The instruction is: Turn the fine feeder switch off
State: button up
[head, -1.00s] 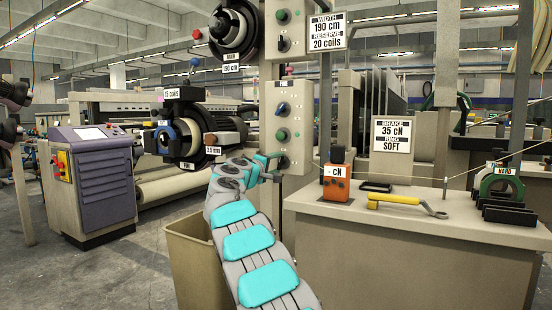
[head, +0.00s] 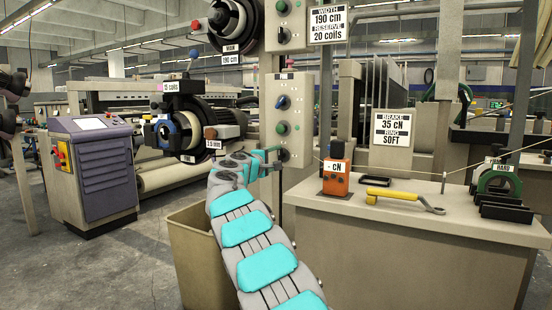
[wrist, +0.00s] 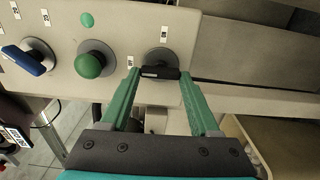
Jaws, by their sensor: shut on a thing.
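The fine feeder's panel (head: 297,115) is a light upright box. It carries a blue knob (head: 282,102), a green button (head: 281,127) and, lowest, a black switch (head: 284,155). In the wrist view the switch (wrist: 160,73) is a black bar handle on a round grey base, with the bar lying across the picture between my fingertips. My gripper (wrist: 158,76) is shut on this bar, one green finger at each end. It also shows at the panel's lower part in the head view (head: 274,160).
The fine feeder (head: 190,125) with its blue part hangs left of the panel. In the wrist view the blue knob (wrist: 27,60) and green button (wrist: 89,65) sit close left of my fingers. A bench (head: 420,210) stands right. A tan bin (head: 190,262) is below my arm.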

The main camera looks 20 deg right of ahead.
jog(key=o, duration=1.4)
jog(key=shift+a, duration=0.1)
jog(key=shift+c, duration=0.2)
jog(key=b+v, duration=0.1)
jog(key=v, duration=0.6)
jog(key=shift+s+a, duration=0.2)
jog(key=shift+a, duration=0.15)
